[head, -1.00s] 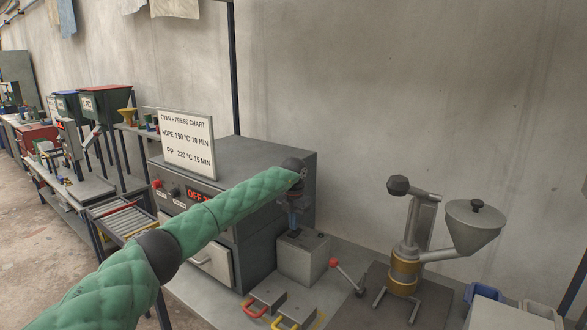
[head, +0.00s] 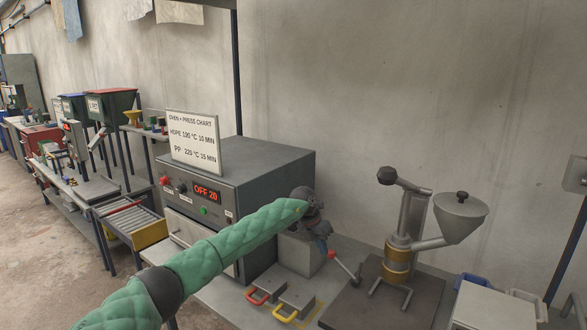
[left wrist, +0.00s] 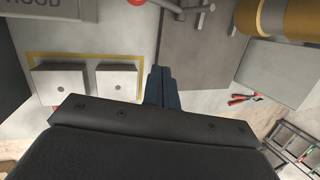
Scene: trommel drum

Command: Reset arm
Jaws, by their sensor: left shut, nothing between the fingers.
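My left arm, in a green quilted sleeve, reaches in from the bottom left of the head view. Its left gripper (head: 322,244) is small and partly hidden behind the dark wrist, in front of the grey block beside the oven. In the left wrist view the dark blue fingers (left wrist: 159,86) are together with nothing between them, above the bench top. Whether they touch anything cannot be told. My right gripper is not in view.
The oven (head: 250,165) bears a chart sign (head: 193,142). Pliers (left wrist: 245,98) lie on the right in the wrist view.

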